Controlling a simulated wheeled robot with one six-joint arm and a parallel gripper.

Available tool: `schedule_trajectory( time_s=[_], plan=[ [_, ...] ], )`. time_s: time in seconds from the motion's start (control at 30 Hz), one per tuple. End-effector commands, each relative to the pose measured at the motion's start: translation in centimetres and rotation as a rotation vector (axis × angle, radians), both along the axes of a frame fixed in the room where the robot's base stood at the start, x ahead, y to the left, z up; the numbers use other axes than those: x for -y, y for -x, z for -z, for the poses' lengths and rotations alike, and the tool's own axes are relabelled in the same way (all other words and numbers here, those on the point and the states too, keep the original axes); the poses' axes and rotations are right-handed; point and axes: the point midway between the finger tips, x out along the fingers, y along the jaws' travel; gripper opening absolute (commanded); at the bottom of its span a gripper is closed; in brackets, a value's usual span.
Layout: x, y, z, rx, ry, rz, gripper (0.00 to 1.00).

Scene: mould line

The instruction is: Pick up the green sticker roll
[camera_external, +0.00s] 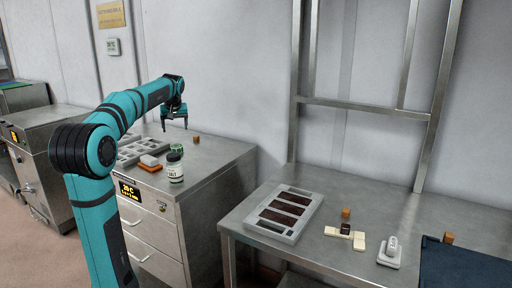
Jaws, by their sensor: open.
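A small green round item (177,148), possibly the green sticker roll, shows just behind a labelled jar on the left steel cabinet. It is small and partly hidden, so I cannot tell for sure. My gripper (175,125) points down above the back part of this cabinet, its two fingers apart with nothing visible between them. It appears higher in the picture than the green item and apart from it.
The jar (175,170) stands near the cabinet's front edge, beside an orange-and-white item (150,162) and a grey compartment tray (133,150). A small brown cube (196,140) sits behind. The right table holds a mould tray (310,205) and a white device (390,252).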

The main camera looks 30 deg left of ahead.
Motion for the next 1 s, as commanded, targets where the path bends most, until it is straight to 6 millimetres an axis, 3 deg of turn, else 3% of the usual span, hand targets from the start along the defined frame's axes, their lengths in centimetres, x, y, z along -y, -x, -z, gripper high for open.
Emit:
schedule_trajectory(
  time_s=[0.3,0.67,1.0],
  plan=[
    [-1.6,-1.3,5.1,-0.001,0.001,0.001,0.77],
    [-2.3,-1.9,7.1,0.001,0.000,0.001,0.77],
    [-3.6,-2.9,10.9,0.001,0.000,0.000,0.77]
  ],
)
